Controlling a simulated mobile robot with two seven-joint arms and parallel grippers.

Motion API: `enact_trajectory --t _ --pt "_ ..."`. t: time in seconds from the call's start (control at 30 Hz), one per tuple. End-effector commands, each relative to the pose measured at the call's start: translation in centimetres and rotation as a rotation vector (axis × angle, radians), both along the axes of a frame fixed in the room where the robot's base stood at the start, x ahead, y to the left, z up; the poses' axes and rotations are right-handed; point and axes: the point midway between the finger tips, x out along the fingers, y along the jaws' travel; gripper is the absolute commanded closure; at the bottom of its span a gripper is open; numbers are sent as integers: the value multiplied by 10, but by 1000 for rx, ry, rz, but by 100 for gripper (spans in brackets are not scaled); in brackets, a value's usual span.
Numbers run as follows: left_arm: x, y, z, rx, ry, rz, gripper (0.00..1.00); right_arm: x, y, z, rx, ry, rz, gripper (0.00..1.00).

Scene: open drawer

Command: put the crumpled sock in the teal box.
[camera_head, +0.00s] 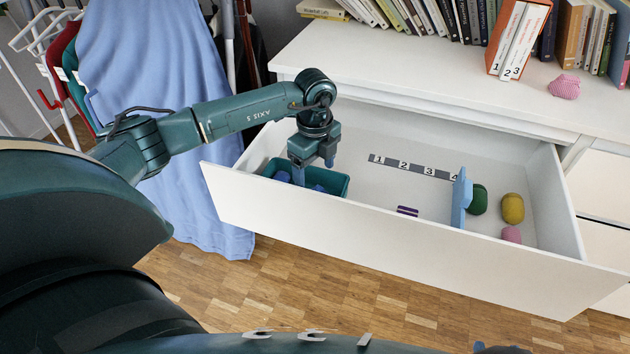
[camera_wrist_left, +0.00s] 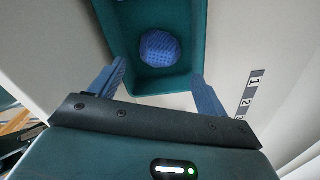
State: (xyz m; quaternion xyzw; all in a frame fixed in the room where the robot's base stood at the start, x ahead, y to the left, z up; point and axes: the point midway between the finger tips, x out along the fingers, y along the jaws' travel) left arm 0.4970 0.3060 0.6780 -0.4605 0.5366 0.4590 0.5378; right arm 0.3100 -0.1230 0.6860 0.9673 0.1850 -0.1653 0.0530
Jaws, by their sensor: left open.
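The teal box (camera_head: 338,185) stands in the left end of the open drawer and also shows in the left wrist view (camera_wrist_left: 122,25). A blue knitted ball (camera_wrist_left: 160,45) lies in it; in the head view, blue also shows on both sides of my gripper. My left gripper (camera_head: 314,168) is over the box, its fingers apart and nothing between them; they also show in the left wrist view (camera_wrist_left: 158,75). A pink knitted lump (camera_head: 564,87) on the dresser top looks the most crumpled; I cannot tell surely whether it is the sock. My right gripper shows at most as a sliver at the bottom edge.
The white drawer (camera_head: 400,228) holds a numbered strip (camera_head: 413,167), a blue divider (camera_head: 459,200), a purple item (camera_head: 407,211), and green (camera_head: 478,199), yellow (camera_head: 513,208) and pink (camera_head: 511,234) balls. Books (camera_head: 520,40) line the dresser top. The drawer's middle is mostly clear.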

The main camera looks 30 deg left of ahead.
Motion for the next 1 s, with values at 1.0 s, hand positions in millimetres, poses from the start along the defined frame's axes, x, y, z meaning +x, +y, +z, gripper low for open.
enact_trajectory --t 1.0 --pt "0 0 60 0 1 0 24 -2 -4 22 35 3 -25 64"
